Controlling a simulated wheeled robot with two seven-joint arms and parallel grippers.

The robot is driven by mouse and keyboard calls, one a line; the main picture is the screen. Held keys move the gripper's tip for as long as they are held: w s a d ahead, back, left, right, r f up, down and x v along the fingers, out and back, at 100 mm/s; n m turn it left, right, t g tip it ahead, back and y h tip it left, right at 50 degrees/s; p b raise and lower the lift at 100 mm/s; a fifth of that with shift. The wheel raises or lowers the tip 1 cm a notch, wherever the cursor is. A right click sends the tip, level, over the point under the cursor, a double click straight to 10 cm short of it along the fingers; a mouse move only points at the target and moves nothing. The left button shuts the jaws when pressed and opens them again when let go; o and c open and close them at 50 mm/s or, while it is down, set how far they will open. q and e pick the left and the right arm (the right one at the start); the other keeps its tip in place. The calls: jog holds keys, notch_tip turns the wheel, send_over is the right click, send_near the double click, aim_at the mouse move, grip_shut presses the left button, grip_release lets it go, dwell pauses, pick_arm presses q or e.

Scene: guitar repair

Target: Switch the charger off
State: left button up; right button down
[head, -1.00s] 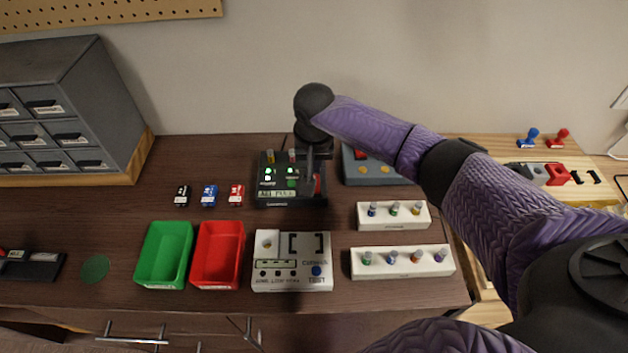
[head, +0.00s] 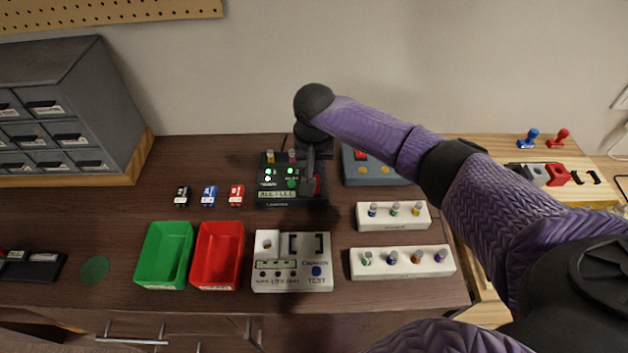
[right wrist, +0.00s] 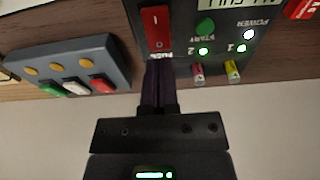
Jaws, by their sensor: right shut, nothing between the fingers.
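The charger (head: 290,203) is a black box at the back middle of the table, with lit green and white lamps and a lit text display. Its red rocker switch (head: 318,186) is on its right side; it also shows in the right wrist view (right wrist: 156,28), with a round mark at the end nearer my fingers. My right gripper (head: 311,176) is shut and empty, its fingertips (right wrist: 160,68) pointing at the charger's panel just beside that end of the switch. I cannot tell whether they touch. My left gripper is out of view.
Two small cells (right wrist: 198,72) stand at the charger's back edge. A grey box with coloured buttons (head: 378,175) is close on the right. White cell racks (head: 400,270), a white tester (head: 292,284) and green (head: 165,255) and red (head: 218,255) bins lie in front.

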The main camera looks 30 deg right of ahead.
dwell(0.3)
jog(key=shift+f, duration=0.15)
jog(key=shift+f, duration=0.3)
dwell(0.3)
jog(key=shift+f+b, duration=0.3)
jog(key=shift+b, duration=0.05)
jog(key=shift+f, duration=0.45)
dwell(0.3)
notch_tip(320, 180, up, 7)
jog(key=p, duration=0.7)
jog(key=shift+r+p, duration=0.15)
jog(key=shift+p, duration=0.25)
